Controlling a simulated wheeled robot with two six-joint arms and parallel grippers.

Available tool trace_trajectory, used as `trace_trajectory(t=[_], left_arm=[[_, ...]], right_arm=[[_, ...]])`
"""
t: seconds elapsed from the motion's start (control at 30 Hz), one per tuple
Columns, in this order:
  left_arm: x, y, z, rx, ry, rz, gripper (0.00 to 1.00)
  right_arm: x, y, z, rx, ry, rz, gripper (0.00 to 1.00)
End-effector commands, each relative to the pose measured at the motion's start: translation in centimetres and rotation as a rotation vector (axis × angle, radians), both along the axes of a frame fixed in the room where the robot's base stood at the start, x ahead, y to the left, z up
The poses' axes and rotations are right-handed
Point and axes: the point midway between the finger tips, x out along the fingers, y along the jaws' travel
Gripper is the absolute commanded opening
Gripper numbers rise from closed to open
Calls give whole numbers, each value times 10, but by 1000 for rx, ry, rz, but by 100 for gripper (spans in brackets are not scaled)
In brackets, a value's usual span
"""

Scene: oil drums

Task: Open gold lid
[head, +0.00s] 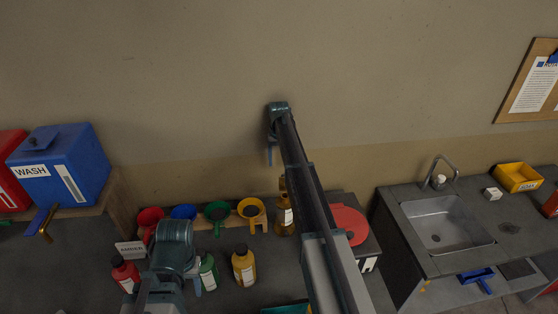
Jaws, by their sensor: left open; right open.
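A gold bottle (244,268) with a darker cap (241,248) stands upright on the dark bench, between my two arms. A second gold-brown bottle (285,222) stands farther back, partly hidden by my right arm. I cannot tell which of them bears the gold lid. My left gripper (196,284) points down beside the green bottle, left of the gold bottle, mostly hidden by its own wrist. My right gripper (270,155) is raised high in front of the wall, well above the bench, open and apart from everything. Both grippers look empty.
Red (125,274) and green (208,272) bottles stand near my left arm. Behind is a rack with red, blue, green and yellow funnels (250,208). A blue WASH container (60,165) is left, a sink (445,222) right.

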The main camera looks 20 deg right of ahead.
Motion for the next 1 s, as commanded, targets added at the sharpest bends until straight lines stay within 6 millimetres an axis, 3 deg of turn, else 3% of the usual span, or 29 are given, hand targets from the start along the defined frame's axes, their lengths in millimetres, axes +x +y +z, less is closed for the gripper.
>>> trace_trajectory(t=[0.43, 1.0], left_arm=[[0, 0, 4, 1, 2, -3, 50], [-1, 0, 58, 0, 4, 7, 50]], right_arm=[[0, 0, 4, 0, 0, 0, 80], [0, 0, 58, 0, 0, 0, 80]])
